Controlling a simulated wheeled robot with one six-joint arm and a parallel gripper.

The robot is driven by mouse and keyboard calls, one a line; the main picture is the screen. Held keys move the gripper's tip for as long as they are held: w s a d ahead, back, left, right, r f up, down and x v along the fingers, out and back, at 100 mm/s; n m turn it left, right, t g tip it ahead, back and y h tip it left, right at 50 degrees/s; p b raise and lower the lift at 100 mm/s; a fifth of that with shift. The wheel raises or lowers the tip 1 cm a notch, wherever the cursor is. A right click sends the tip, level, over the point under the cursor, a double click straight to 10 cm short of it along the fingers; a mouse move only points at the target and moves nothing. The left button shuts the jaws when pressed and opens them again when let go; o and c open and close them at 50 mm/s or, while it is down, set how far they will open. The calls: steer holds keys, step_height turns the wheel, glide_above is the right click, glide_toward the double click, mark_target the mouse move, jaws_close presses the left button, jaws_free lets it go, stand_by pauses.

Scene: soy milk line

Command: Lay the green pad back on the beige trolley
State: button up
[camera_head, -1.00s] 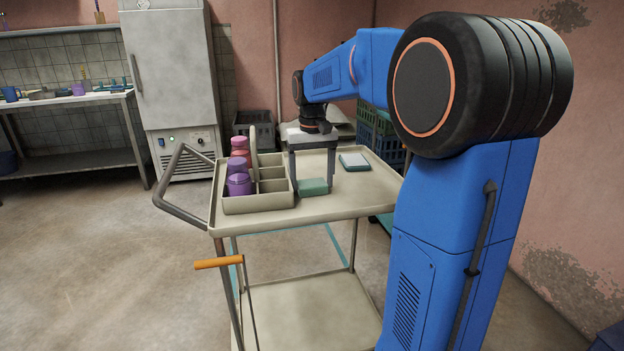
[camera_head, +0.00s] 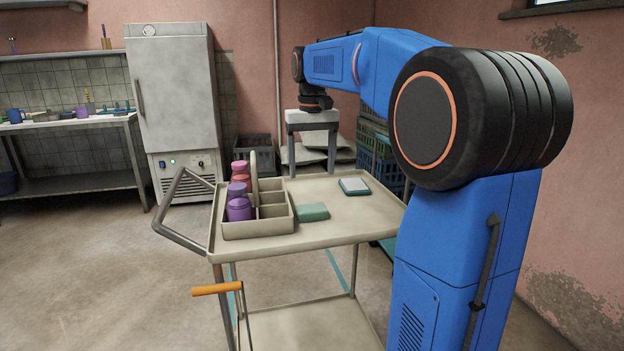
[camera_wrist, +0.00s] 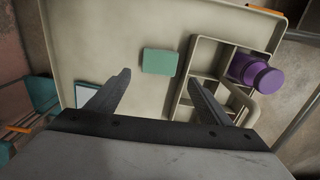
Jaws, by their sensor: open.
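The green pad (camera_head: 312,212) lies flat on the top of the beige trolley (camera_head: 345,222), just right of the divided caddy. It also shows in the wrist view (camera_wrist: 158,62), beyond my fingertips and between their lines. My gripper (camera_head: 313,165) is open and empty, raised above the far part of the trolley top and apart from the pad. In the wrist view its two fingers (camera_wrist: 160,80) are spread wide with nothing between them.
The beige caddy (camera_head: 258,228) on the trolley holds purple and red bottles (camera_head: 239,208). A pale-topped teal item (camera_head: 355,186) lies at the trolley's right side. Crates (camera_head: 375,150) stand behind. The trolley's handle (camera_head: 180,205) is at the left.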

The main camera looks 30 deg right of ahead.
steer(key=s+a+f+n+t, duration=0.1)
steer(key=s+a+f, duration=0.25)
steer(key=s, duration=0.45)
steer(key=s+a+f+n+t, duration=0.1)
steer(key=s+a+f, duration=0.25)
steer(key=s, duration=0.45)
steer(key=s+a+f+n+t, duration=0.1)
steer(key=s+a+f, duration=0.3)
steer(key=s+f, duration=0.9)
steer(key=shift+a+t, duration=0.35)
steer(key=shift+t, duration=0.55)
steer(key=shift+r, duration=0.1)
